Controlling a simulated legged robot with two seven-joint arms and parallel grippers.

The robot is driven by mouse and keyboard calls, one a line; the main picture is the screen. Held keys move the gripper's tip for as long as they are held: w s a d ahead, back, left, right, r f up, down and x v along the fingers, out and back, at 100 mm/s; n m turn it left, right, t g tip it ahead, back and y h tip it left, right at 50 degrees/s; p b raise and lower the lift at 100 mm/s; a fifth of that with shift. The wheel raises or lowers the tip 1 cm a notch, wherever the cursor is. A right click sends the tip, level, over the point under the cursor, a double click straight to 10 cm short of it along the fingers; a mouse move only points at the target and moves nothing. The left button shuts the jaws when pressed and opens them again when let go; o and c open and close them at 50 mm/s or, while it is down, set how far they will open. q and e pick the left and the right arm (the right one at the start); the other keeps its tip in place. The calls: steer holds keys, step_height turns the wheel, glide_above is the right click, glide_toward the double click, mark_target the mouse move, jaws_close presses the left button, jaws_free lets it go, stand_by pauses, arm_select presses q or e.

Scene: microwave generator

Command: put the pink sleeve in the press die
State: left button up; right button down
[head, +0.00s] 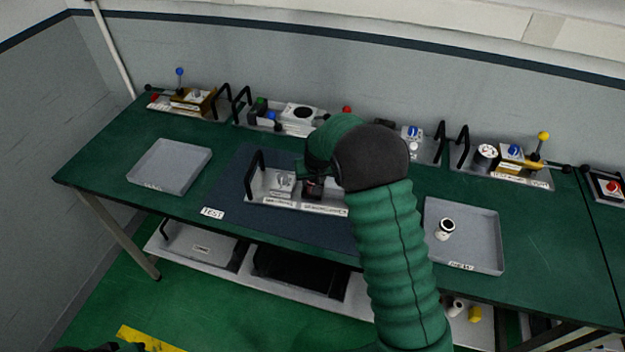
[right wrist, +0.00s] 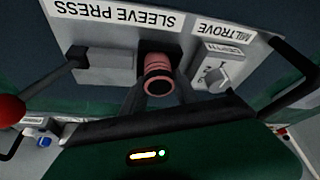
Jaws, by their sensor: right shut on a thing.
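The sleeve press (head: 262,188) is a grey plated unit with black handles on the dark blue mat, partly hidden by my right arm. The pink sleeve (right wrist: 159,78) is a ribbed, hollow tube with its open end towards the right wrist camera. My right gripper (right wrist: 155,94) is shut on it, one finger on each side. The far end of the sleeve is at the dark square opening of the press die (right wrist: 158,46). I cannot tell how deep it sits. In the head view my right gripper (head: 308,176) is over the press.
A lever with a red ball (right wrist: 10,108) and a depth knob (right wrist: 214,78) flank the die. An empty grey tray (head: 170,165) is at left. The right tray (head: 475,235) holds a white piece with a dark opening (head: 446,226). Other fixtures line the back.

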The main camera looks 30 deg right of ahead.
steer(key=shift+s+a+f, duration=0.4)
steer(key=shift+f, duration=0.3)
steer(key=c, duration=0.9)
jaws_free()
steer(key=shift+s+f, duration=0.1)
steer(key=shift+c, duration=0.2)
steer(key=shift+r, duration=0.35)
steer(key=w+v, duration=0.1)
steer(key=v, duration=1.1)
steer(key=s+a+f+n, duration=0.2)
steer(key=s+a+f, duration=0.1)
steer(key=s+a, duration=0.4)
steer(key=s+a+f+n+g+y, duration=0.1)
steer(key=s+a+f, duration=0.3)
steer(key=s, duration=0.9)
steer(key=a+n, duration=0.1)
steer(key=a, duration=0.2)
steer(key=shift+s+a+g+y, duration=0.15)
steer(key=shift+a+g+y, duration=0.15)
